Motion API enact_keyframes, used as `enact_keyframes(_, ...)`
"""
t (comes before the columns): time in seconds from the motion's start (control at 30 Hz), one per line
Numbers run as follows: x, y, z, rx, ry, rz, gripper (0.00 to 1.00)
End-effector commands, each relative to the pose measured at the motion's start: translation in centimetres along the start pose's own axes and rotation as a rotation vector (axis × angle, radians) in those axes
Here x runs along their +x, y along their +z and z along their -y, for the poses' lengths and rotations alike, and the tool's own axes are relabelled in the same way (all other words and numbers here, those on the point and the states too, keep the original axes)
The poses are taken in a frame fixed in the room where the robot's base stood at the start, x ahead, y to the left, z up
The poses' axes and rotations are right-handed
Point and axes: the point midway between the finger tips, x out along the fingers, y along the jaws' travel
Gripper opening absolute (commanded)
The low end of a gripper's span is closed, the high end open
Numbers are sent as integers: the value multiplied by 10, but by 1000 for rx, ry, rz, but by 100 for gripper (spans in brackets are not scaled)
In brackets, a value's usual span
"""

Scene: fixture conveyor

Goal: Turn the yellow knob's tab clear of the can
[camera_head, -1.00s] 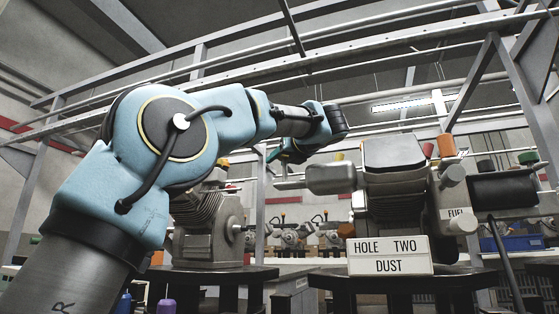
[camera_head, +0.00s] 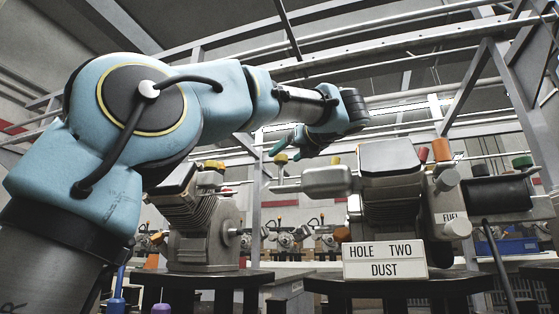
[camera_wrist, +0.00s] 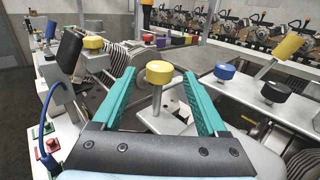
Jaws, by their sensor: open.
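The yellow knob (camera_wrist: 160,72) stands upright on a thin metal stem in the wrist view. My gripper (camera_wrist: 159,76) is open, with one teal finger on each side of the knob and visible gaps to both. In the head view the yellow knob (camera_head: 282,158) shows just below my gripper (camera_head: 284,144). A flat grey tab (camera_head: 285,188) lies at the foot of its stem, close to the left end of the rounded silver can (camera_head: 327,181). I cannot tell whether tab and can touch. In the wrist view my gripper body partly hides the metal parts below the knob.
Another yellow knob (camera_wrist: 93,42) stands behind and left. Blue (camera_wrist: 224,71) and black (camera_wrist: 276,91) knobs stand to the right. A black cylinder (camera_wrist: 70,50) rises left of my fingers. The HOLE TWO DUST sign (camera_head: 385,261) stands in front of the engine.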

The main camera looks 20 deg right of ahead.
Motion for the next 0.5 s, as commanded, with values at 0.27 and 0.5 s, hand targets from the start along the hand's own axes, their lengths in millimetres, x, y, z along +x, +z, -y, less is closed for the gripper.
enact_keyframes(0.27, -36, 0, 1, 0, -3, 0, 76)
enact_keyframes(0.5, -39, 0, 0, 0, 0, 0, 76)
